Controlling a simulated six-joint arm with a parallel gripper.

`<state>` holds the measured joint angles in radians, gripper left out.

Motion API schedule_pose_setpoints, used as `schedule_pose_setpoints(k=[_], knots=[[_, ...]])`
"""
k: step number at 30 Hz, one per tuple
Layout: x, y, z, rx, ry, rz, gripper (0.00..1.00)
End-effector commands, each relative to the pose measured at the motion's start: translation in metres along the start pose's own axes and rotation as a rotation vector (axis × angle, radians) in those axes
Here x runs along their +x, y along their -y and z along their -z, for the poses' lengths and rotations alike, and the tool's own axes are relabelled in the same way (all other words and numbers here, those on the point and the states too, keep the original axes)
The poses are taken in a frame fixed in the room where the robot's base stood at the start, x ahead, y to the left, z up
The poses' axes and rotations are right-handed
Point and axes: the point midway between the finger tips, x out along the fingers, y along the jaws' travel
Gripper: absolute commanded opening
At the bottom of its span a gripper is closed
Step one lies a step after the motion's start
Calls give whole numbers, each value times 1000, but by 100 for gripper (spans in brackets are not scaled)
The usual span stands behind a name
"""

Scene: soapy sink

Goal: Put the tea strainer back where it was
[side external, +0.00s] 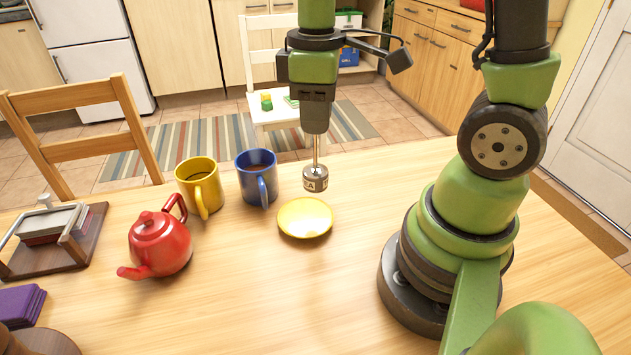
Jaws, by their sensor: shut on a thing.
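The tea strainer (316,179) is a small metal cylinder with a pale lettered band and a thin upright stem. My gripper (317,131) points down and is shut on the top of that stem, so the strainer hangs upright below it. The strainer shows just behind the yellow saucer (305,218), apart from it in the picture. It looks raised off the table, but its exact height is hard to tell. The saucer lies flat and looks empty. The fingertips are small and dark in this view.
A blue mug (257,178) and a yellow mug (200,187) stand left of the strainer. A red teapot (160,245) is nearer. A wooden holder (90,235), purple napkins (20,303) and a round brown object (45,342) are at left. The front middle table (260,310) is clear.

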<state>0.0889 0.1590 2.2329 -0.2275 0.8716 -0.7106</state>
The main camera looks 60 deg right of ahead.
Motion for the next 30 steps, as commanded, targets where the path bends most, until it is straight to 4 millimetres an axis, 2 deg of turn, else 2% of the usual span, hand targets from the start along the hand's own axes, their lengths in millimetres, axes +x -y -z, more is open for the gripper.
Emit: schedule_pose_setpoints(k=[3, 8, 16, 29, 30], knots=[[20, 0, 0, 0, 6, 3, 0], [34, 0, 0, 0, 3, 2, 0], [69, 0, 0, -1, 5, 2, 0], [76, 0, 0, -1, 1, 0, 0], [77, 0, 0, -1, 1, 0, 22]])
